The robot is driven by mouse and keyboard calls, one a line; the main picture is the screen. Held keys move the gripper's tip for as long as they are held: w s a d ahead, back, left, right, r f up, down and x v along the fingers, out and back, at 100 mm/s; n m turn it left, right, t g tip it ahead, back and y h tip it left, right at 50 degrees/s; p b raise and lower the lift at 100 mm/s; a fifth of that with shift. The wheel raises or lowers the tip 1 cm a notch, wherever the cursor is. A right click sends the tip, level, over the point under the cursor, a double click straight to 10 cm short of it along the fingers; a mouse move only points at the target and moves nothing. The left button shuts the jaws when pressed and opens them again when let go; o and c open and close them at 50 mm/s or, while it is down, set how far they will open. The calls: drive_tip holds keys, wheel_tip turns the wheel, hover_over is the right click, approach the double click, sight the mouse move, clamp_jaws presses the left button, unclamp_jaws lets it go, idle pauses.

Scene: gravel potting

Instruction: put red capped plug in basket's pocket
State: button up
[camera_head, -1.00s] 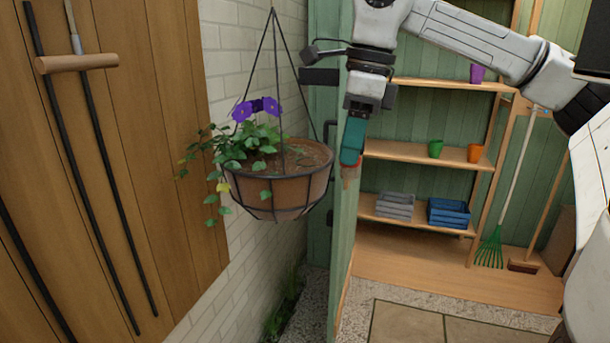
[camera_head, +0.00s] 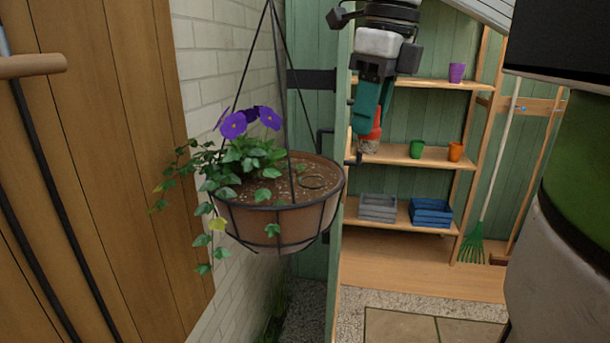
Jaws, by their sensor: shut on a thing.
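The hanging basket (camera_head: 275,222) hangs by dark wires left of centre, filled with brown soil, purple flowers and trailing ivy. A dark ring on the soil at its right side marks the pocket (camera_head: 312,182); nothing stands in it. My gripper (camera_head: 366,128), with teal fingers, points down to the right of the basket, above its rim level. It is shut on the red capped plug (camera_head: 374,136), which shows partly behind the fingers. The fingers hide much of the plug. The plug is apart from the basket.
A green door edge (camera_head: 335,270) and dark hinge (camera_head: 310,79) stand just behind the basket. Shelves behind hold a purple pot (camera_head: 457,72), a green pot (camera_head: 417,149), an orange pot (camera_head: 455,151), a grey crate (camera_head: 377,207) and a blue crate (camera_head: 431,212). A rake (camera_head: 471,248) leans right.

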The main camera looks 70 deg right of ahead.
drive_tip(key=w+d+f, duration=0.2)
drive_tip(key=w+f, duration=0.1)
drive_tip(key=w+d+f+p, duration=0.1)
drive_tip(key=w+d+f, duration=0.1)
drive_tip(key=w, duration=0.1)
drive_tip(key=w+d+f+p, duration=0.1)
drive_tip(key=w+d+f, duration=0.1)
drive_tip(key=w+f, duration=0.1)
drive_tip(key=shift+w+d+f, duration=0.25)
drive_tip(key=shift+w+f, duration=0.1)
drive_tip(key=shift+w, duration=0.1)
wheel_tip(320, 180, down, 3)
drive_tip(key=shift+w+d+f+p, duration=0.1)
drive_tip(key=shift+w+p, duration=0.05)
drive_tip(key=shift+p, duration=0.25)
drive_tip(key=shift+f, duration=0.15)
drive_tip(key=shift+f, duration=0.1)
drive_tip(key=shift+f+b, duration=0.2)
drive_tip(key=shift+b, duration=0.2)
drive_tip(key=o, duration=1)
drive_tip(key=shift+f, duration=0.1)
